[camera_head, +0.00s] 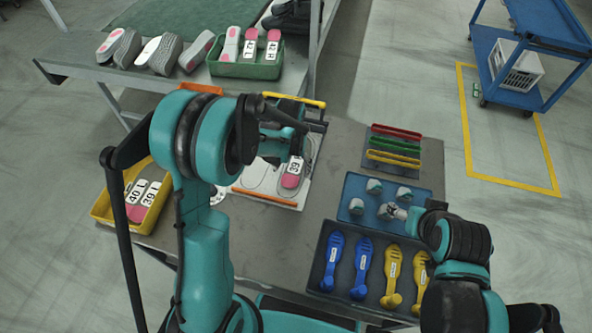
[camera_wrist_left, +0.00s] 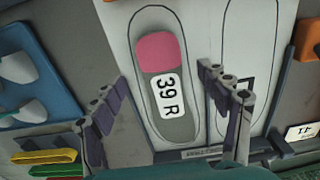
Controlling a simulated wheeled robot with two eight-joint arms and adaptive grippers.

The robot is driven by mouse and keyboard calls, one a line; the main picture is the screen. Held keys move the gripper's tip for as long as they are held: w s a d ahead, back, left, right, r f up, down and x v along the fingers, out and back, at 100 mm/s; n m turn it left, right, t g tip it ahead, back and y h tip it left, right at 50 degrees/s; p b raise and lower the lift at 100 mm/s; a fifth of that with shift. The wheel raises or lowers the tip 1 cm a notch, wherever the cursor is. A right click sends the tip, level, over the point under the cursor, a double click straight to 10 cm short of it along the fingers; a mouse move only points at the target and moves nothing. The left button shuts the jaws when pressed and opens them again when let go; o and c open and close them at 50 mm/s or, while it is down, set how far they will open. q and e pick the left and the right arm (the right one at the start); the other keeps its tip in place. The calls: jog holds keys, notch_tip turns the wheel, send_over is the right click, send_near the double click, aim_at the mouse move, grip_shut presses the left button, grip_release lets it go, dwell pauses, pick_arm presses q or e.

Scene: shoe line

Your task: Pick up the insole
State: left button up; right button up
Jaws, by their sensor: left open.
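An insole (camera_wrist_left: 163,85) marked "39 R", grey with a pink end, lies inside an outline on a white board (camera_wrist_left: 120,30) in the left wrist view. It also shows in the head view (camera_head: 292,173), partly hidden by my left arm. My left gripper (camera_wrist_left: 165,120) is open, with one finger on each side of the insole's labelled part, and nothing is between the fingers in its grip. The outline beside the insole is empty. My right gripper (camera_head: 395,212) is over the blue tray at the right; its fingers are too small to read.
A yellow bin (camera_head: 105,208) with insoles marked 40 L and 39 stands left. A green bin (camera_head: 245,69) with insoles is at the back. A blue tray (camera_head: 360,185) and a dark tray (camera_head: 318,270) with blue and yellow shoe forms lie right.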

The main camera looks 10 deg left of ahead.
aim_at(291, 178)
pick_arm(q)
jog(key=f, duration=0.1)
jog(key=f+b, duration=0.1)
jog(key=f, duration=0.1)
jog(key=shift+s+f, duration=0.1)
jog(key=shift+s, duration=0.15)
jog(key=shift+f, duration=0.35)
jog(key=shift+r, duration=0.1)
jog(key=shift+c, duration=1.2)
jog(key=c, duration=0.9)
